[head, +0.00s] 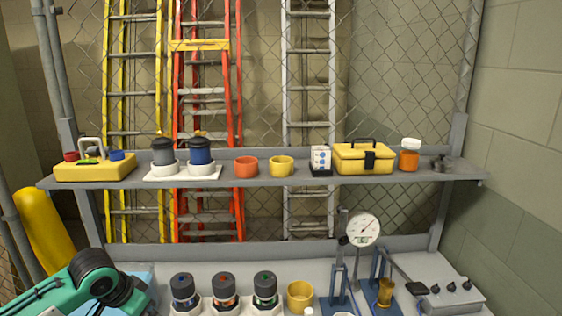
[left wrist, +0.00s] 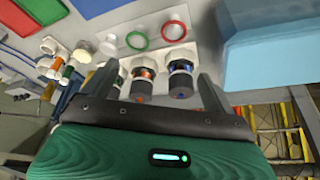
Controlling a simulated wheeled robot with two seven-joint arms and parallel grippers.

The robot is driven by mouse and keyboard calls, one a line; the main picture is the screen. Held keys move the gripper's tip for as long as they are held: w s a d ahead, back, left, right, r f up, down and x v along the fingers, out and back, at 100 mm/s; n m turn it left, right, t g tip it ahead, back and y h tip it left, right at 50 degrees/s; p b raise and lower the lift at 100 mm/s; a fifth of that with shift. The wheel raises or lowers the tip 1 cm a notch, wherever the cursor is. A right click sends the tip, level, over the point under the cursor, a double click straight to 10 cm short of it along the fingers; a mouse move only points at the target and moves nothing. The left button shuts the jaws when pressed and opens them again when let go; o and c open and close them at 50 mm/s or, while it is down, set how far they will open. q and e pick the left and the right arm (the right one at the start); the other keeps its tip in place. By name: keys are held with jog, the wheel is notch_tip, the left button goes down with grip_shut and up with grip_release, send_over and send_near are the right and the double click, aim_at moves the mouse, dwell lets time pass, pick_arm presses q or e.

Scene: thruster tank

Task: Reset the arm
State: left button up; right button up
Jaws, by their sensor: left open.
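My left arm (head: 92,280), green with black joints, comes in at the lower left of the head view. Its gripper is below that picture. In the left wrist view my left gripper (left wrist: 155,82) is open, with its two dark fingers wide apart and nothing held. Beyond the fingers stand thruster units with dark bodies, one with a copper band (left wrist: 142,76) and one with a blue band (left wrist: 180,76). A third is partly hidden by the left finger. My right arm and gripper are in neither view.
Three thruster units stand on the bench, marked blue (head: 183,290), red (head: 224,290) and green (head: 265,288). A yellow cup (head: 300,297) and a dial gauge (head: 363,229) stand to their right. The grey shelf (head: 260,182) above holds several items. A blue bin (left wrist: 275,45) borders the thrusters.

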pick_arm(q)
jog(key=s+d+f+m+h, duration=0.1)
jog(key=s+d+f, duration=1.1)
jog(key=d, duration=0.1)
jog(key=s+a+f+n+y, duration=0.1)
jog(key=s+a+f+n, duration=0.1)
jog(key=s, duration=0.7)
jog(key=s+a+f+n+y, duration=0.1)
jog(key=s+a+f+n, duration=0.15)
jog(key=s, duration=0.55)
notch_tip(320, 180, down, 30)
jog(key=g, duration=0.2)
jog(key=s+a+f, duration=0.2)
jog(key=s+f, duration=0.8)
jog(key=s+a+f+g, duration=0.1)
jog(key=s+f, duration=0.9)
jog(key=f, duration=0.1)
jog(key=shift+a+m+y, duration=0.35)
jog(key=shift+a+y, duration=0.05)
jog(key=shift+s, duration=0.1)
